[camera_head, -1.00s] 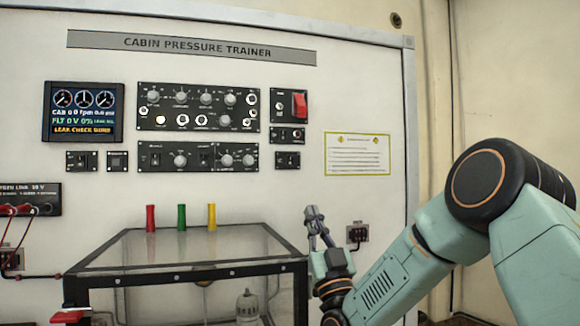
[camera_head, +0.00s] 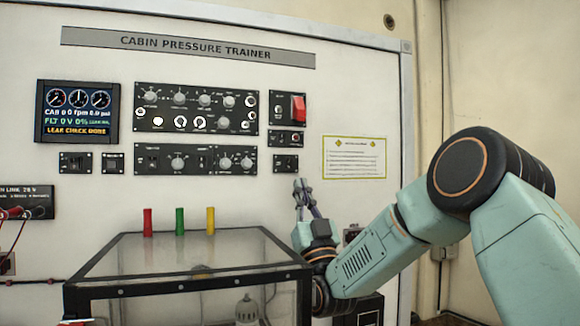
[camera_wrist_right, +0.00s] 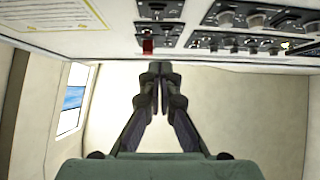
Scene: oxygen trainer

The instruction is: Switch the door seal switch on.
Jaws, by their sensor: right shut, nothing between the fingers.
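Small switch panels are mounted on the white trainer board (camera_head: 340,110). One small panel (camera_head: 285,163) is at the lower right, just above my right gripper. Another (camera_head: 287,138) is above it, and two more, a left one (camera_head: 75,161) and its neighbour (camera_head: 113,161), are under the display. Their labels are too small to read, so I cannot tell which holds the door seal switch. My right gripper (camera_head: 301,188) is shut and empty, its fingers pointing up. In the right wrist view the closed fingertips (camera_wrist_right: 160,72) are apart from the panels. My left gripper is not in view.
A clear-topped chamber (camera_head: 180,255) with red, green and yellow pegs stands below the panels. A red guarded switch (camera_head: 298,108) is at the upper right; red also shows in the wrist view (camera_wrist_right: 148,46). A yellow-bordered notice (camera_head: 354,158) hangs to the right.

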